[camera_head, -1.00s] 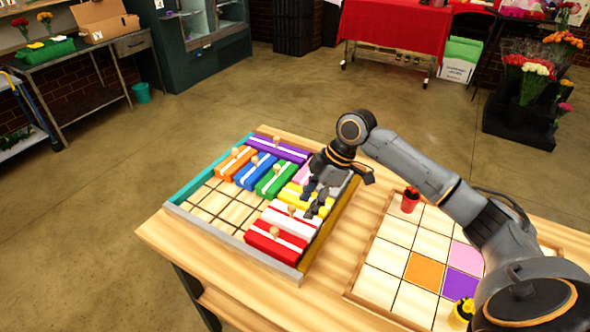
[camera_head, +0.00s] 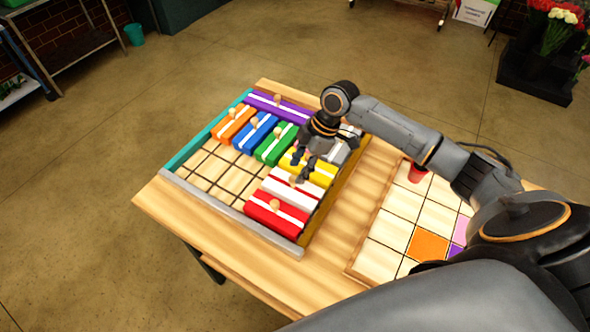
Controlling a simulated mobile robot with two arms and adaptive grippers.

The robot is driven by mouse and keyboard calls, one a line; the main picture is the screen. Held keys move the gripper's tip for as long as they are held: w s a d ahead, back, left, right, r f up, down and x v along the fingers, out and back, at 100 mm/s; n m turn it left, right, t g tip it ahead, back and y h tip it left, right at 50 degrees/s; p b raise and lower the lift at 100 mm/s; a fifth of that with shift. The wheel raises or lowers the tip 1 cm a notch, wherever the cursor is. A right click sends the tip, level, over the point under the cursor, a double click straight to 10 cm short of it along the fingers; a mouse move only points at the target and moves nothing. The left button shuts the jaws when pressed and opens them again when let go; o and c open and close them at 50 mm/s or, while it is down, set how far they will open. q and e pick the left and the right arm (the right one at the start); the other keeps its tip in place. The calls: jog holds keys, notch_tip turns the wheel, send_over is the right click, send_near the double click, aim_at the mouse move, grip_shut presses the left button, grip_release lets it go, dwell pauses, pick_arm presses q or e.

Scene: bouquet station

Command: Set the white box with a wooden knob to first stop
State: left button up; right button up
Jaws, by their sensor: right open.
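The white box with a wooden knob (camera_head: 280,187) lies in the sliding-block tray (camera_head: 230,218), between the red box (camera_head: 270,221) and the yellow box (camera_head: 318,174). I cannot tell whether a fingertip touches the knob. My left gripper is out of view.
Orange (camera_head: 234,123), blue (camera_head: 256,133), green (camera_head: 275,144) and purple (camera_head: 281,105) boxes fill the back of the tray. Bare gridded cells lie at the left. A second gridded board (camera_head: 376,262) with a red pot (camera_head: 417,173) is at the right.

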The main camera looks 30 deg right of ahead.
aim_at(293, 178)
jog(key=shift+x, duration=1.15)
jog(key=shift+a+f, duration=0.2)
jog(key=shift+f, duration=0.3)
grip_shut()
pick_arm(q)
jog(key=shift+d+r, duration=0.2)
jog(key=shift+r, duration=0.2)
